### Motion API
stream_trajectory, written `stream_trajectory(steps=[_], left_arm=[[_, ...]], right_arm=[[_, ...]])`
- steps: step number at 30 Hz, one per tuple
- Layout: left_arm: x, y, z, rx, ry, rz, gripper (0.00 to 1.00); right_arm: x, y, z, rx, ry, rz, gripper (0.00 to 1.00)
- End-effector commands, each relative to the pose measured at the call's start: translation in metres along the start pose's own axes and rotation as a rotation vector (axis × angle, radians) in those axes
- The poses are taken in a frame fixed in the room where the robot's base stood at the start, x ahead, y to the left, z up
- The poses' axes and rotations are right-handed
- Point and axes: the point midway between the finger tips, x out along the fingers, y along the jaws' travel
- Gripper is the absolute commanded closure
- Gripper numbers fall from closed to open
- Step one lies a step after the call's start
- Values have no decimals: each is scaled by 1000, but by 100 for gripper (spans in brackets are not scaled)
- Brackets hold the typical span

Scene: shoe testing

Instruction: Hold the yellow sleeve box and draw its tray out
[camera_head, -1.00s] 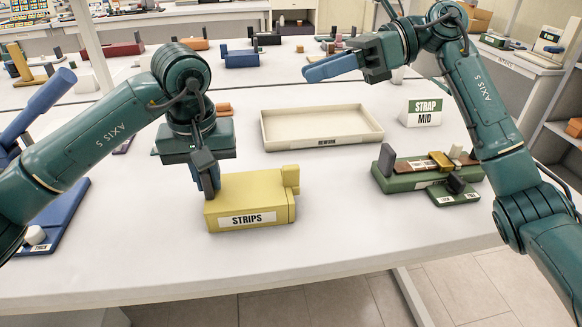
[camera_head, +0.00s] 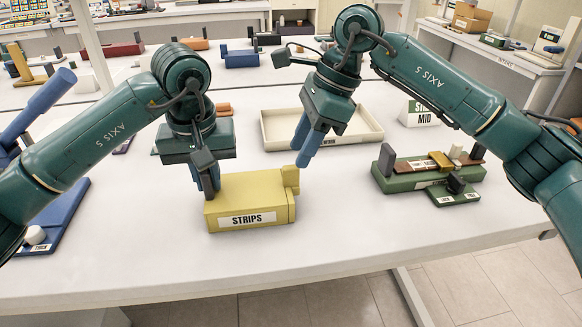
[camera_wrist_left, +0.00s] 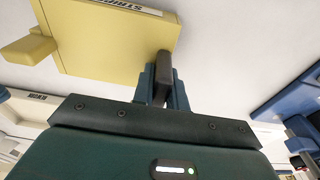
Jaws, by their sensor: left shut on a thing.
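The yellow sleeve box (camera_head: 228,192), labelled STRIPS, lies flat on the white table. A yellow upright tab (camera_head: 290,179) stands at its right end, where the tray's end shows; the rest of the tray is hidden inside. My left gripper (camera_head: 210,186) is shut on the box's left end. The left wrist view shows its fingers (camera_wrist_left: 163,85) at the edge of the box (camera_wrist_left: 110,45). My right gripper (camera_head: 306,145) points down just above and right of the tab, apart from it. Its blue fingers look parted and empty.
A cream tray (camera_head: 275,132) lies behind the box, partly hidden by my right gripper. A green fixture (camera_head: 405,183) stands to the right, with a STRAP MID sign (camera_head: 422,117) behind it. A blue fixture (camera_head: 62,212) is at the left. The table in front is clear.

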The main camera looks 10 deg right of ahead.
Motion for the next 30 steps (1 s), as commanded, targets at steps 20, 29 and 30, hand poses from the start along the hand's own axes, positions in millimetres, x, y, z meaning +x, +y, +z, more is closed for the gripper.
stream_trajectory(steps=[20,29,30], left_arm=[[0,0,0,0,0,0,100],[0,0,0,0,0,0,100],[0,0,0,0,0,0,100]], right_arm=[[55,0,1,0,-2,0,64],[55,0,1,0,-2,0,85],[55,0,1,0,-2,0,88]])
